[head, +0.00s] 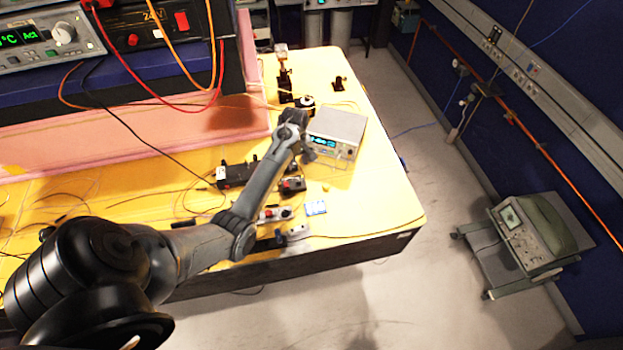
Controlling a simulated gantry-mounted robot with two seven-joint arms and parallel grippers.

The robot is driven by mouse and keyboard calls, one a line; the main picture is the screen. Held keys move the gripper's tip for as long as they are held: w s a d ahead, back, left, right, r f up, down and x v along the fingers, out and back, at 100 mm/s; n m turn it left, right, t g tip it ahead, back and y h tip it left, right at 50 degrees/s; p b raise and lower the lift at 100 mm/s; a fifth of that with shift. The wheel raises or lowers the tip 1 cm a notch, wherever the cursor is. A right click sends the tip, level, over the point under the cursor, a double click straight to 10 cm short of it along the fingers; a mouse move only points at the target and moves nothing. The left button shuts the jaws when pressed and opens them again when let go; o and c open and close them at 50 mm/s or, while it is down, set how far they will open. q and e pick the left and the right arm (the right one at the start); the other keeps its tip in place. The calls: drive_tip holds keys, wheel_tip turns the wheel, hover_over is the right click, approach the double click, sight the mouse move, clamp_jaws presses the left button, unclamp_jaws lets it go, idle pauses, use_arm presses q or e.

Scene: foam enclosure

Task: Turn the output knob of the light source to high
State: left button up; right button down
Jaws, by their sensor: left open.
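A grey box-shaped instrument (340,122), which looks like the light source, stands on the yellow table (385,205) near its right edge. Its front panel has a small lit blue-green display and faces the near side. The output knob is too small to make out, so its setting cannot be read. My left arm reaches in from the lower left across the table. My left gripper (308,154) is open at the left end of the front panel, with nothing seen between its fingers. I cannot tell whether it touches the panel. My right gripper is out of view.
Small black optical parts (292,185) and cables lie on the table around my forearm. Posts and mounts (285,85) stand behind the box. A shelf with instruments (45,40) is at upper left. A cart with an oscilloscope (520,230) stands at right, beyond clear floor.

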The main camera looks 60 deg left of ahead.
sight(299, 181)
use_arm(q)
wheel_tip(299, 181, down, 11)
drive_tip(key=shift+w+r, duration=0.1)
drive_tip(key=shift+w, duration=0.05)
idle(0.4)
drive_tip(key=shift+c, duration=0.3)
clamp_jaws()
